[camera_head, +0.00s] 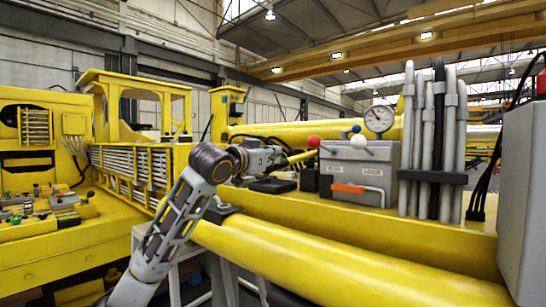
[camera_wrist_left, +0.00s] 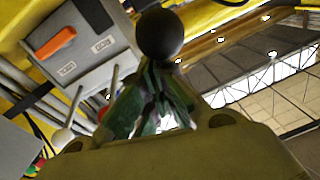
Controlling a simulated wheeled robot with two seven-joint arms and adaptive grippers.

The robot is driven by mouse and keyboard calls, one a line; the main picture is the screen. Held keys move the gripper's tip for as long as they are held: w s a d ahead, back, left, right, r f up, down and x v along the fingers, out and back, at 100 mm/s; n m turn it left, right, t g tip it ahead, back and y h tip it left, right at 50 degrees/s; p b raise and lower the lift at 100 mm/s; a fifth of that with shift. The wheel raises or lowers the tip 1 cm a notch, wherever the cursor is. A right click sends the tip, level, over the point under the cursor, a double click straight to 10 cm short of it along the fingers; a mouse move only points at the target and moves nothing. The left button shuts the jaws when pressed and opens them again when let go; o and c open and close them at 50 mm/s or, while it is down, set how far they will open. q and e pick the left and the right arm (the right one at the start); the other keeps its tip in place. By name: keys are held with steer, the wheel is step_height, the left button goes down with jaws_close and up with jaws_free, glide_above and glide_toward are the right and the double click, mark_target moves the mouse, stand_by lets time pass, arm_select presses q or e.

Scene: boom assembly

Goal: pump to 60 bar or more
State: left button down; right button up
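My left gripper (camera_head: 268,158) is beside the grey valve box (camera_head: 343,172), to its left. In the left wrist view its fingers (camera_wrist_left: 154,72) come together at a black ball knob (camera_wrist_left: 162,36) and appear shut on it. The ball covers the fingertips, and its lever is mostly hidden. The round pressure gauge (camera_head: 379,119) stands on top of the box; its needle leans to the upper left, but the number is too small to read. My right gripper is not in view.
The box carries levers with a red knob (camera_head: 314,142), a white knob (camera_head: 358,142) and a blue knob (camera_head: 356,128). An orange handle (camera_head: 348,188) is on its front. Grey hoses (camera_head: 416,150) rise close to its right. A yellow boom (camera_head: 330,262) runs below.

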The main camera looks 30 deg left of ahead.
arm_select(q)
steer(key=s+r, duration=0.1)
steer(key=s, duration=0.9)
steer(key=shift+s+r+b, duration=0.15)
steer(key=shift+r+b, duration=0.1)
steer(key=shift+b, duration=0.2)
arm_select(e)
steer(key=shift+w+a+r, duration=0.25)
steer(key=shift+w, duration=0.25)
arm_select(q)
steer(key=shift+a, duration=0.1)
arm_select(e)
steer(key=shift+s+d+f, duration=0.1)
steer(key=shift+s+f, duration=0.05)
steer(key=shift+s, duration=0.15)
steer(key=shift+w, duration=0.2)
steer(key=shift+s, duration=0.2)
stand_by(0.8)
arm_select(q)
steer(key=shift+r, duration=0.1)
